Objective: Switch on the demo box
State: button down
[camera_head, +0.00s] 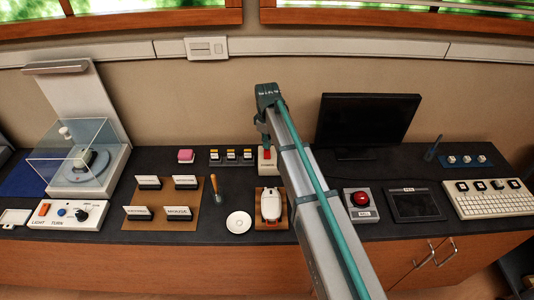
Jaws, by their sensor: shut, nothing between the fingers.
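A small white box (264,167) with a red switch (267,155) on it stands at the back of the dark counter, left of the monitor; its label is too small to read, so I cannot tell for sure that it is the demo box. My gripper (266,145) points down just above the red switch, shut and empty. I cannot tell whether it touches the switch. My arm hides the box's right side. The switch's position is too small to tell.
A white device (270,205) on a brown board stands in front of the box. Several small switches (231,154) are left of it. A monitor (366,122), a red button box (361,200) and a keyboard (489,200) are on the right. A display case (75,150) stands left.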

jog(key=shift+f+b, duration=0.35)
jog(key=shift+f, duration=0.6)
dwell(0.4)
jog(key=shift+r, duration=0.1)
jog(key=shift+r+p, duration=2.1)
jog(key=shift+r, duration=1.35)
jog(key=shift+d, duration=0.1)
